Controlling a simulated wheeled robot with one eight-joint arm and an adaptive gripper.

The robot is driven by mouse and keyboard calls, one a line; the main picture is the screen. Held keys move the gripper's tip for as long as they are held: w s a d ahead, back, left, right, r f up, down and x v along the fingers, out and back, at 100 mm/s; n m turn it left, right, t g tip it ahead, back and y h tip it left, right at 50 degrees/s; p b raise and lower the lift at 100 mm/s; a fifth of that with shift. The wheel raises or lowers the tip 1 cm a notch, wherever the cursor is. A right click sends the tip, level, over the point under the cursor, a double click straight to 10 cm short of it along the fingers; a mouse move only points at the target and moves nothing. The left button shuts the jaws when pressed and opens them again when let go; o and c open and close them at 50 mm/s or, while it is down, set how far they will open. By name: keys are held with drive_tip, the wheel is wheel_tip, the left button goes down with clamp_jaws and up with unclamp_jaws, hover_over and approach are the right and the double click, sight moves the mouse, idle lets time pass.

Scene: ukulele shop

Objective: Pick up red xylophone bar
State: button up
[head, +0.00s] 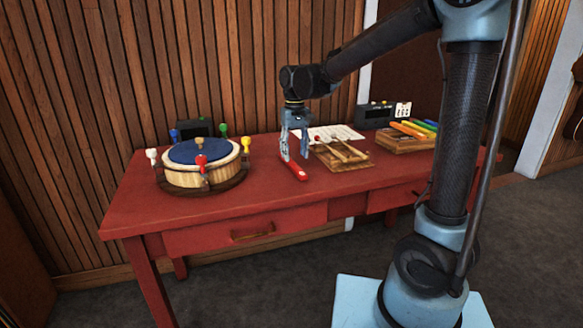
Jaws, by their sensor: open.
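The red xylophone bar (299,173) lies flat on the red table, with its near end clear of my gripper. Its far part is partly hidden by the fingers. My gripper (294,157) points straight down over the bar's far part, with its fingers apart on either side of it. The gripper is open. Whether the fingers touch the bar or the table is too small to tell.
A round drum (202,178) with coloured pegs stands to the left. A wooden tray with mallets (342,154) lies close to the right. Farther right is a box (398,145) with coloured bars. Red table top (265,193) is clear in front.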

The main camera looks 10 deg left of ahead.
sight(296, 167)
drive_tip(key=shift+w+d+f, duration=0.1)
drive_tip(key=shift+d+f, duration=0.05)
drive_tip(key=shift+f, duration=1.2)
drive_tip(key=shift+d+f, duration=0.1)
drive_tip(key=shift+f, duration=1.2)
clamp_jaws()
